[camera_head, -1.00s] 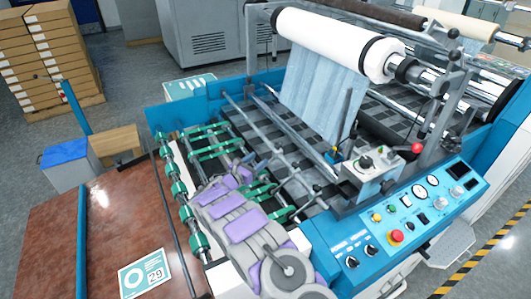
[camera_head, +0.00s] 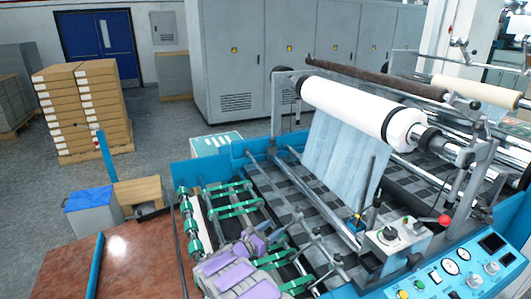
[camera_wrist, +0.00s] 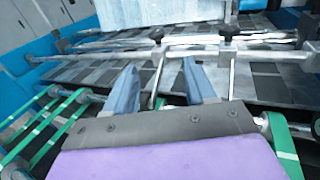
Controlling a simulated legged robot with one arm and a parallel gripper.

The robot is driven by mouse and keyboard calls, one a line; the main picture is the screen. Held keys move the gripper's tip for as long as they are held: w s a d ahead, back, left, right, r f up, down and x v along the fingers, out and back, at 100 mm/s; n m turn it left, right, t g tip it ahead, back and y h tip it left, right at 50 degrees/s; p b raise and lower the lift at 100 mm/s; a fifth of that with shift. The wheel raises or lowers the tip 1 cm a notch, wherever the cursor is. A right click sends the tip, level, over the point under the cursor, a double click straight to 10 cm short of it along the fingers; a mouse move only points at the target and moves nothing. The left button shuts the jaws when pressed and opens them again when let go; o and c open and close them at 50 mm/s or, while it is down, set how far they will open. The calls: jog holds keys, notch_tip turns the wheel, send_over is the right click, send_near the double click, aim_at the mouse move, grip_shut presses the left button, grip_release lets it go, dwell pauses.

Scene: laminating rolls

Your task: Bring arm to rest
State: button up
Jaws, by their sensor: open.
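My gripper (camera_wrist: 158,88) shows in the wrist view with two blue-grey fingers spread well apart and nothing between them. In the head view my grey and purple arm (camera_head: 235,268) lies low over the front of the laminating machine, by its green belts (camera_head: 232,208). The fingertips are hard to make out in the head view. The white laminating roll (camera_head: 362,112) is mounted on the machine, apart from my gripper, with a bluish sheet (camera_head: 338,155) hanging from it.
The blue control panel (camera_head: 465,268) is at the lower right. A brown table (camera_head: 130,262) stands at the lower left. A bin with a blue lid (camera_head: 92,200) and stacked cartons (camera_head: 85,105) are behind it. Grey floor is open between the cartons and the machine.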

jog(key=s+d+r+m+g+h, duration=0.1)
jog(key=s+d+r+m+g, duration=0.3)
jog(key=d+r, duration=0.3)
jog(key=s+d+r+m+g+h, duration=0.1)
jog(key=s+d+r+m+g, duration=0.3)
jog(key=d, duration=0.5)
jog(key=s+d+r+m+g+y, duration=0.2)
jog(key=s+d+r+m, duration=0.15)
jog(key=s, duration=0.55)
jog(key=s+d+r+m+g+y, duration=0.1)
jog(key=s+d+r+m+g, duration=0.25)
jog(key=s, duration=0.55)
jog(key=s+m+g+y, duration=0.2)
jog(key=s+m+y, duration=0.4)
jog(key=s, duration=1.1)
jog(key=s+a+m+y, duration=0.2)
jog(key=s+a, duration=0.3)
jog(key=s, duration=0.3)
jog(key=s+a+f+m+t+y, duration=0.1)
jog(key=s+a+m+y, duration=0.2)
jog(key=s+a, duration=0.3)
jog(key=shift+s+a+m+y, duration=0.15)
jog(key=shift+s+m+y, duration=0.25)
jog(key=shift+s, duration=0.6)
